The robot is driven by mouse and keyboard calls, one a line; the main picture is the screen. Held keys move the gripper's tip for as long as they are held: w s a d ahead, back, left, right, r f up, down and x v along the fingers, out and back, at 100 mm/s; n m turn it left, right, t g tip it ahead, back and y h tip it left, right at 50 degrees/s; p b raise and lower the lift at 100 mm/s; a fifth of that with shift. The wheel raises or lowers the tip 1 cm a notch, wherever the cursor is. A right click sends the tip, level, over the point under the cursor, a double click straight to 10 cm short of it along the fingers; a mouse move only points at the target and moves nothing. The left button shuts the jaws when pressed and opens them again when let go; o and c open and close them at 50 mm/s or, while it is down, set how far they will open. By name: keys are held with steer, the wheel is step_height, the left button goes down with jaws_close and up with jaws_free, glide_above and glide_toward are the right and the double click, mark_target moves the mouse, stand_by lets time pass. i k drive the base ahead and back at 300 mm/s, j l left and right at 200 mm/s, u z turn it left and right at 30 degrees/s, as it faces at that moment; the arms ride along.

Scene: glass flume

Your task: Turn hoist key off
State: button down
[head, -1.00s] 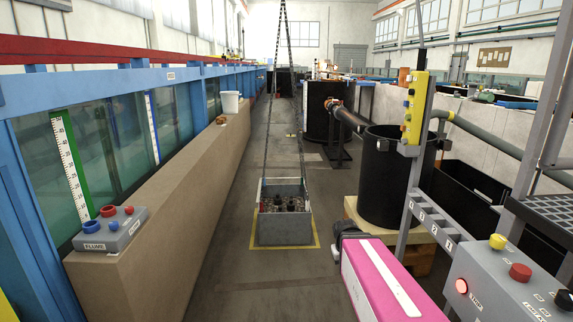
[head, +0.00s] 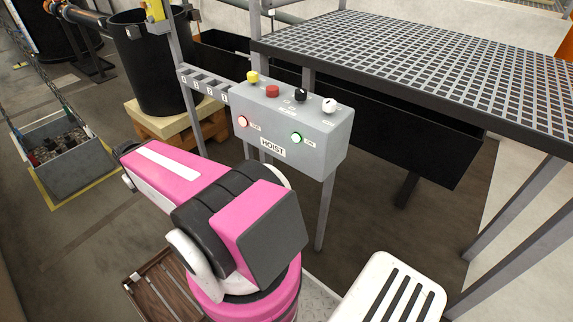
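The grey hoist control box (head: 285,118), labelled HOIST, stands on a post near the middle. On its top are a yellow button (head: 253,77), a red button (head: 272,91), a black knob (head: 300,95) and a white knob (head: 329,105). I cannot tell for sure which knob is the key, or its exact setting. On its front, a red lamp (head: 243,121) and a green lamp (head: 296,138) both look lit. My pink arm is folded in front, left of and below the box.
A metal grating platform (head: 430,75) stands right of and behind the box, with a black trough (head: 420,145) below it. A black barrel (head: 150,60) on a pallet and a hanging crate (head: 62,160) are at left. A slatted white surface (head: 390,292) is at bottom right.

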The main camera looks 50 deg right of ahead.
mark_target(252, 76)
steer(key=k+j+z, duration=0.6)
steer(key=k+j, duration=0.25)
steer(key=z, duration=1.35)
